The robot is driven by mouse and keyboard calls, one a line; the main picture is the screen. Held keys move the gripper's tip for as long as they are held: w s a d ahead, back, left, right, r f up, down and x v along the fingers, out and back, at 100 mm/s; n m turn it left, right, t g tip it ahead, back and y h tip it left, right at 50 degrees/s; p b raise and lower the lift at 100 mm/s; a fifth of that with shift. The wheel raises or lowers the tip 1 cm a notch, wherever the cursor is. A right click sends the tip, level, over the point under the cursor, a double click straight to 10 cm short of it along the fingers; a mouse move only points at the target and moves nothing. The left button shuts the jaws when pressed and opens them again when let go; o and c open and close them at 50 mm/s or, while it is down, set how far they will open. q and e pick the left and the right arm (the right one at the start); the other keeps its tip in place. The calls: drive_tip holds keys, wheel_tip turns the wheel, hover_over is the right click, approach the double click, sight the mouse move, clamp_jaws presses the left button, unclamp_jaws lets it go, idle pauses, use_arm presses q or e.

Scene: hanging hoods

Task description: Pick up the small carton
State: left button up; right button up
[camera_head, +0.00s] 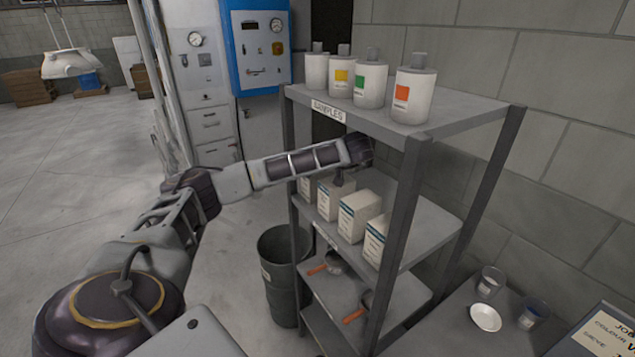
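Several white cartons stand in a row on the middle shelf (425,235) of a grey rack. One carton (329,202) is directly below my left gripper (339,180); two more, a carton (354,219) and a carton (375,245), stand nearer the front. Another carton (305,189) at the far left end is partly hidden. I cannot tell which is the small one. My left arm reaches in from the left, under the top shelf. Its small, dark fingers point down at the carton's top; whether they touch it or are open is unclear. My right gripper is out of view.
Several bottles (413,95) stand on the top shelf (455,110), close above my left wrist. A rack post (402,235) stands in front. A grey bin (284,275) is left of the rack. Orange-handled tools (354,315) lie on the lower shelf. A side table (465,335) holds cups and a dish.

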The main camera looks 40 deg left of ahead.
use_arm(q)
drive_tip(key=c, duration=1.4)
drive_tip(key=shift+r, duration=0.1)
drive_tip(key=c, duration=0.5)
drive_tip(key=shift+o, duration=0.2)
drive_tip(key=shift+r, duration=0.1)
drive_tip(key=shift+r+b, duration=0.55)
drive_tip(key=shift+r, duration=1)
drive_tip(key=s+a+b, duration=0.2)
drive_tip(key=s, duration=0.6)
drive_tip(key=s+a+b, duration=0.2)
drive_tip(key=s+a, duration=0.1)
drive_tip(key=s, duration=0.6)
drive_tip(key=shift+s+r, duration=0.1)
